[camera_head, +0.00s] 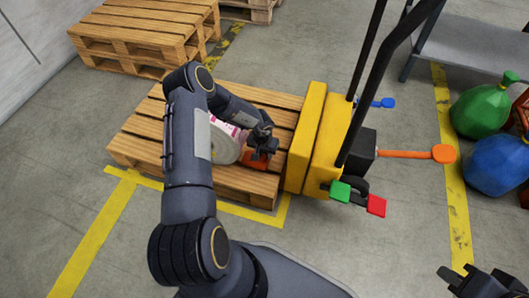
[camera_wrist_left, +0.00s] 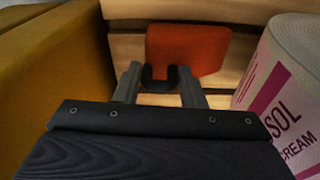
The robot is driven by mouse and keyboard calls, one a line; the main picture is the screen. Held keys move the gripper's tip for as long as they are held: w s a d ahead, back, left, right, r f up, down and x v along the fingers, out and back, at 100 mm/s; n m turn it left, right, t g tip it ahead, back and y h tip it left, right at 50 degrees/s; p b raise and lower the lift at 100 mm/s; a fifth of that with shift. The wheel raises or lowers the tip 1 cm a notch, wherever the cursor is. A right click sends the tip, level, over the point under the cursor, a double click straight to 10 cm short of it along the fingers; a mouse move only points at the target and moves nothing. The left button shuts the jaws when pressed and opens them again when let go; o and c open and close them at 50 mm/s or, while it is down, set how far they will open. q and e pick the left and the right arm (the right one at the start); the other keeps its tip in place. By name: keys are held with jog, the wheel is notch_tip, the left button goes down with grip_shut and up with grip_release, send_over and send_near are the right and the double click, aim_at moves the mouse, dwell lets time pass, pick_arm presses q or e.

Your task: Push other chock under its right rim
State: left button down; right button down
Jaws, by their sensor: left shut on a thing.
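The orange chock (camera_head: 256,161) lies on the pallet, between the label roll (camera_head: 226,141) and the yellow truck body. In the left wrist view the chock (camera_wrist_left: 190,47) has a black handle, and my left gripper (camera_wrist_left: 160,82) is shut on that handle. The roll (camera_wrist_left: 285,85), white with pink print, stands to the right there, with bare slats showing between it and the chock. In the head view my left gripper (camera_head: 264,146) and forearm cover part of the roll and chock. No second chock shows. My right gripper (camera_head: 478,280) is at the lower right corner, partly cut off and away from the pallet.
The wooden pallet (camera_head: 150,124) carries the roll. A yellow pallet truck (camera_head: 322,135) with black handle bars and coloured levers stands against its right side. More pallets (camera_head: 140,33) are at the back left. Green (camera_head: 483,105) and blue sacks (camera_head: 497,162) lie at the right.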

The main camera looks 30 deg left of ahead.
pick_arm(q)
jog(key=c, duration=0.8)
grip_release()
jog(key=shift+c, duration=0.2)
notch_tip(320, 180, up, 8)
jog(key=p, duration=0.4)
jog(key=shift+s, duration=0.45)
jog(key=shift+f, duration=0.15)
